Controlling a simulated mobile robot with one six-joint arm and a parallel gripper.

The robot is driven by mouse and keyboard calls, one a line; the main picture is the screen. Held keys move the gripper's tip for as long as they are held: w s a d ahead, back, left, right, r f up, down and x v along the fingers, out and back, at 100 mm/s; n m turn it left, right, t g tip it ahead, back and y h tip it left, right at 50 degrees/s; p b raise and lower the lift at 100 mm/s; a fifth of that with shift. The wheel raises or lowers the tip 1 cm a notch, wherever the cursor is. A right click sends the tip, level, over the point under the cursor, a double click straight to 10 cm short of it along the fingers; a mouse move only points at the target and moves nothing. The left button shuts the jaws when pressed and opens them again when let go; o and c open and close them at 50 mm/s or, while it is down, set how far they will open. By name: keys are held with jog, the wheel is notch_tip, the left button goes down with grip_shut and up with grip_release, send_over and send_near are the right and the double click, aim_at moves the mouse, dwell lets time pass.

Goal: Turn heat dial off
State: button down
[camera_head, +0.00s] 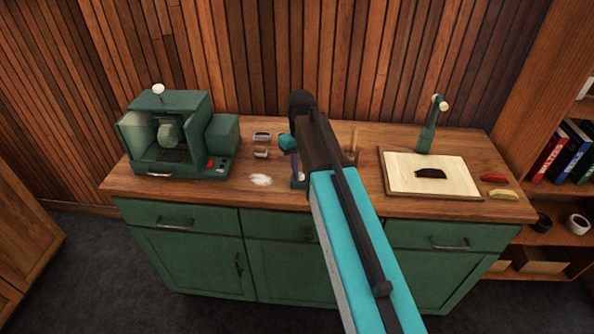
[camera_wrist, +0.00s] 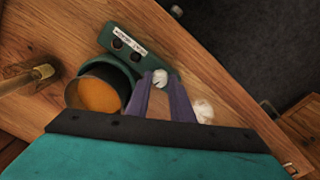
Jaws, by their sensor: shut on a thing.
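A small green unit (camera_wrist: 165,45) stands on the wooden counter in the wrist view. It has a white label strip and two dark round holes or knobs on one face. A round pot with orange contents (camera_wrist: 97,95) sits against it. A pale knob (camera_wrist: 160,78) lies between the fingertips of my gripper (camera_wrist: 163,80), which is shut on it; I take it to be the heat dial. Its pointer or marking cannot be read. In the head view my gripper (camera_head: 297,165) reaches down at the counter's middle, and my arm hides much of the unit (camera_head: 298,185).
A green machine (camera_head: 180,135) stands left on the counter (camera_head: 230,195). Two small metal tins (camera_head: 262,137) and white powder (camera_head: 261,180) lie nearby. A board with a dark piece (camera_head: 400,180) and a green lamp-like stand (camera_head: 427,138) are right. A brass-tipped tool (camera_wrist: 45,71) is near the pot.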

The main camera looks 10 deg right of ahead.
jog(key=shift+w+n, duration=0.2)
jog(key=shift+n, duration=1.1)
jog(key=c, duration=1.5)
grip_release()
jog(key=shift+f, duration=0.1)
jog(key=shift+c, duration=0.2)
jog(key=shift+r, duration=0.2)
jog(key=shift+s+r+b, duration=0.1)
jog(key=shift+r+b, duration=0.25)
jog(key=shift+r, duration=0.1)
notch_tip(320, 180, up, 13)
jog(key=b, duration=0.3)
jog(key=shift+f, duration=0.2)
